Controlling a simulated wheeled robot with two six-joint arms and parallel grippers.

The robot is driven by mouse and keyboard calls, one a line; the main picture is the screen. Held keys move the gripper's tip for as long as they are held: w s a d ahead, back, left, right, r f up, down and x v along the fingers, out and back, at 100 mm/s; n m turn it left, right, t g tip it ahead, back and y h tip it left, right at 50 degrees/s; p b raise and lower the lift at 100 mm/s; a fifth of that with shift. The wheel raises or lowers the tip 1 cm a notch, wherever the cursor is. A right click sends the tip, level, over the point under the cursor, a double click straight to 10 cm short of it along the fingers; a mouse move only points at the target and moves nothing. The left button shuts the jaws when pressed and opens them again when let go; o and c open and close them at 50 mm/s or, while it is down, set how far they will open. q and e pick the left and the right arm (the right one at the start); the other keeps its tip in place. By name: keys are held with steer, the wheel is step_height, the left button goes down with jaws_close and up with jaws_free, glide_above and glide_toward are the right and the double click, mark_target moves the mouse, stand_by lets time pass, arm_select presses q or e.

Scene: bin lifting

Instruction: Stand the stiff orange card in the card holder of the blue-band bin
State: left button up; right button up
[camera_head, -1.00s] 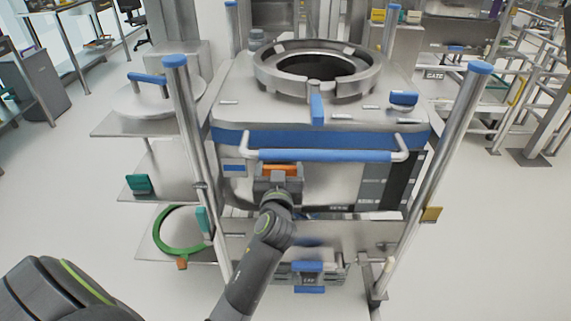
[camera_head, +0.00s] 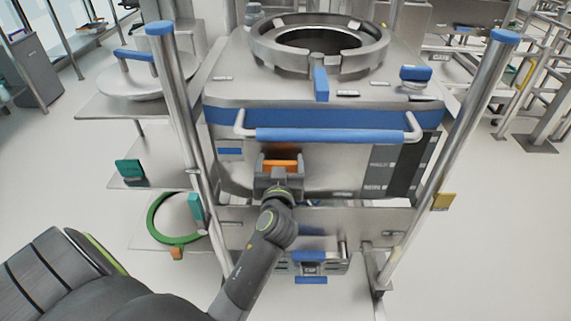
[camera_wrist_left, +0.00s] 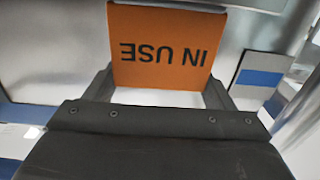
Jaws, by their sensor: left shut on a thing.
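The steel bin with the blue band (camera_head: 330,117) stands in a frame in the middle of the head view. My left gripper (camera_head: 280,175) is in front of the bin's face, below the blue handle bar. It is shut on the stiff orange card (camera_head: 280,165). In the left wrist view the card (camera_wrist_left: 160,48) stands out between the fingers, its words "IN USE" upside down. I cannot make out the card holder, or whether the card touches the bin. My right gripper is not in view.
The blue handle bar (camera_head: 330,135) runs across just above the card. A small blue-and-white plate (camera_head: 230,151) is on the bin's face beside it. Steel posts (camera_head: 181,110) flank the bin. A green ring (camera_head: 156,222) lies on the lower left shelf. Open floor lies to the right.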

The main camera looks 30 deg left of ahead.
arm_select(q)
steer(key=shift+w+a+f, duration=0.2)
steer(key=shift+w+f, duration=0.05)
steer(key=shift+w, duration=0.15)
steer(key=shift+s+d+r, duration=0.1)
steer(key=shift+s, duration=0.1)
steer(key=shift+f, duration=0.2)
steer(key=o, duration=1.3)
steer(key=shift+w, duration=0.1)
steer(key=shift+c, duration=0.2)
steer(key=shift+r, duration=0.2)
